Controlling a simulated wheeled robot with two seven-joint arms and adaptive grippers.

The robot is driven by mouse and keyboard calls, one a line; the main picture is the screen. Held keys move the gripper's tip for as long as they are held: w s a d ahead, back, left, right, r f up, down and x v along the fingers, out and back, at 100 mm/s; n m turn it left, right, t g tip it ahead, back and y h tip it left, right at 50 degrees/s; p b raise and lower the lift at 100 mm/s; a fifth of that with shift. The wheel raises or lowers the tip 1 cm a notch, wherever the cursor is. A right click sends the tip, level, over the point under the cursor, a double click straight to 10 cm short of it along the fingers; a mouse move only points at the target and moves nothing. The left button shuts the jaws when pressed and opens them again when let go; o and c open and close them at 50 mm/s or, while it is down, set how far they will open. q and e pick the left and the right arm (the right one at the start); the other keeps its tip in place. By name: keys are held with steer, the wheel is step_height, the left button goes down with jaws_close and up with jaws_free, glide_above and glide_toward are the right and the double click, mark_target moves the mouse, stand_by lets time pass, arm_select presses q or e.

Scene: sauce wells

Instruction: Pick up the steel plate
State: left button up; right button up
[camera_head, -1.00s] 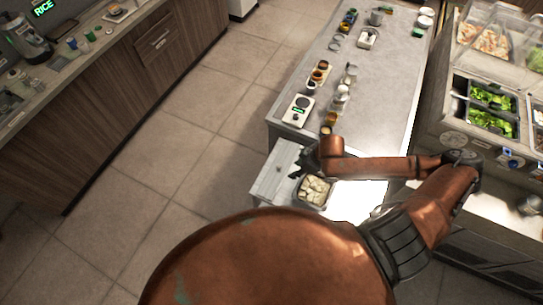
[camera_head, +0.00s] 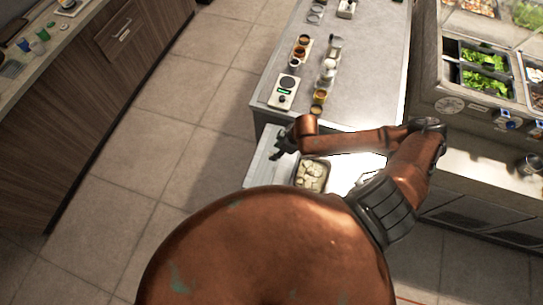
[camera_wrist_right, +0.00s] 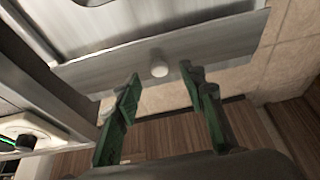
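I cannot pick out a steel plate for certain in either view. My right gripper (camera_head: 280,148) is beside the near end of the long counter, over the left part of a low pale metal unit (camera_head: 261,171). In the right wrist view the gripper (camera_wrist_right: 160,78) is open and empty, with green pads on both fingers. My left gripper is not in view.
A pan of pale pieces (camera_head: 312,176) sits just right of my right gripper. The long counter (camera_head: 365,80) carries a scale (camera_head: 285,92) and several small sauce pots. A salad station (camera_head: 440,85) stands at the right. The floor at left is clear.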

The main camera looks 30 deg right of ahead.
mark_target(271, 154)
steer(key=x, duration=0.4)
steer(key=shift+w+f, duration=0.1)
steer(key=shift+w, duration=0.05)
steer(key=shift+c, duration=0.2)
jaws_close()
stand_by(0.6)
